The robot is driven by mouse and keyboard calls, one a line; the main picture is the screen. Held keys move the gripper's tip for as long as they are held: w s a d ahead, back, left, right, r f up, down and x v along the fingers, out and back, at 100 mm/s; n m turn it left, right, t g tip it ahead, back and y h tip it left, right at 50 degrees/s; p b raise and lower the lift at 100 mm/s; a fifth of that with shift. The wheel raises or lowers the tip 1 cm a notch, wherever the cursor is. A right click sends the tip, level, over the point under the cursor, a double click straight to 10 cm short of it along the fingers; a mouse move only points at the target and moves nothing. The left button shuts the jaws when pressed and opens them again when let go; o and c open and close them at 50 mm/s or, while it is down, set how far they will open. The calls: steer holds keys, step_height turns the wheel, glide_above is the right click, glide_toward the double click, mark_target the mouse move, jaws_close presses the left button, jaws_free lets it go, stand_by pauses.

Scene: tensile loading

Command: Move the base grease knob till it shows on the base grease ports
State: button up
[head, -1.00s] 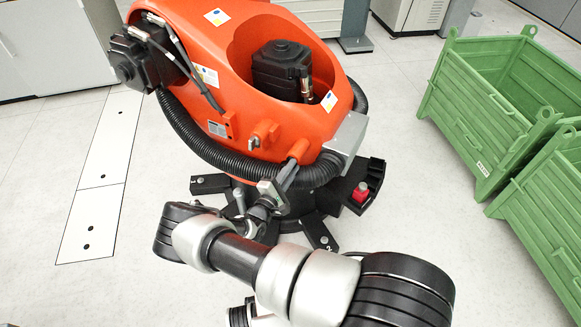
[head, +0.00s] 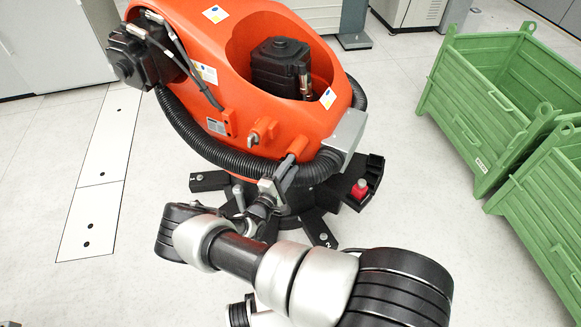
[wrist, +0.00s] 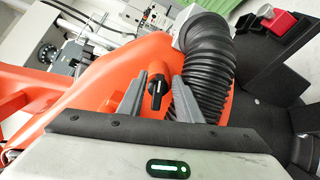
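A small black knob with an orange end (wrist: 157,84) stands on the orange robot body (wrist: 95,88) in the wrist view. In the head view a small orange fitting (head: 262,131) sits on the front of that orange body; I cannot tell for sure that it is the same knob. My gripper (wrist: 155,92) is open, its two grey fingers apart, with the knob between them in the picture. I see no contact; the depth gap is unclear. In the head view my gripper (head: 272,187) is low before the orange body, partly hidden by my arm. I cannot make out port markings.
A black ribbed hose (head: 212,147) wraps the orange body and passes close right of my fingers in the wrist view. Black base feet (head: 209,181) spread below, one with a red block (head: 360,189). Green crates (head: 481,125) stand at right. The floor at left is clear.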

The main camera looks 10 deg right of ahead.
steer(key=p+v, duration=0.1)
steer(key=v, duration=1.6)
steer(key=shift+s, duration=0.2)
steer(key=shift+a, duration=0.1)
steer(key=s+d+r+m+g+y, duration=0.15)
steer(key=r+m+g, duration=0.3)
steer(key=r, duration=0.45)
steer(key=s+d+r+m+g+y, duration=0.1)
steer(key=d+r+m+g, duration=0.3)
steer(key=r, duration=0.6)
steer(key=s+d+r+m+g+y, duration=0.1)
steer(key=r+m+g, duration=0.2)
steer(key=r+g, duration=0.45)
steer(key=s+d+r+m+t+y, duration=0.15)
steer(key=s+r+t+y, duration=0.25)
steer(key=s+r, duration=0.5)
steer(key=s+d+r+t+y, duration=0.3)
steer(key=s+r+t+y, duration=0.15)
steer(key=r, duration=0.85)
step_height(320, 180, up, 16)
steer(key=p, duration=1.6)
steer(key=shift+s+r+g+p, duration=0.2)
steer(key=shift+s+g+p, duration=0.05)
steer(key=shift+g+p, duration=0.1)
